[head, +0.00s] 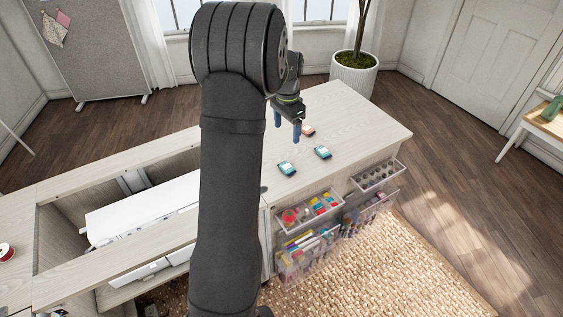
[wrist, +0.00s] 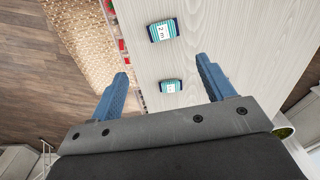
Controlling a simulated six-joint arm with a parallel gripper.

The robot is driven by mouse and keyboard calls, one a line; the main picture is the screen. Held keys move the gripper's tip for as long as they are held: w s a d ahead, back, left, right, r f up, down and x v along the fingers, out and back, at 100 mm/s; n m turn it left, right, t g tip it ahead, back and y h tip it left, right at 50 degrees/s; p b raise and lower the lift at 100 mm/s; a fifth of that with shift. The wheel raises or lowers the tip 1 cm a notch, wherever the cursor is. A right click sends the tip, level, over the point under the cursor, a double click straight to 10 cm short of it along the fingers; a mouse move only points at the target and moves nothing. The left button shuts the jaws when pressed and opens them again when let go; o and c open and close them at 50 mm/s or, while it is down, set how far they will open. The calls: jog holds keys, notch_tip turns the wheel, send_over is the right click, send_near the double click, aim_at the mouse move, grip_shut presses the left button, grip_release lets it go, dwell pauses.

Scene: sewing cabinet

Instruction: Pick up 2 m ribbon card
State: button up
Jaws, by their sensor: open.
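A teal ribbon card whose white label appears to read "2 m" (wrist: 163,30) lies flat on the tabletop in the wrist view, beyond my fingertips. It appears to be the left teal card (head: 287,168) in the head view. A second teal card (wrist: 171,86) lies between my fingers in the wrist picture; its label is too small to read. In the head view it appears as the right teal card (head: 323,152). My gripper (head: 287,134) is open and empty above the table; its blue fingers (wrist: 162,68) are spread wide.
A pink-red card (head: 308,130) lies on the table just behind my gripper. Clear drawers with sewing supplies (head: 310,212) stick out from the table's front edge. The tabletop's right part (head: 370,128) is bare. An open cabinet well (head: 70,220) lies left of my arm.

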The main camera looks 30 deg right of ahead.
send_over(287, 166)
jog(key=f, duration=1.1)
jog(key=shift+s+a+f, duration=0.3)
jog(key=shift+a+f, duration=0.05)
jog(key=shift+f, duration=0.05)
jog(key=shift+w+d+f, duration=0.15)
jog(key=shift+f, duration=1.2)
jog(key=shift+w+d+f, duration=0.15)
jog(key=shift+f, duration=1.2)
jog(key=c, duration=0.8)
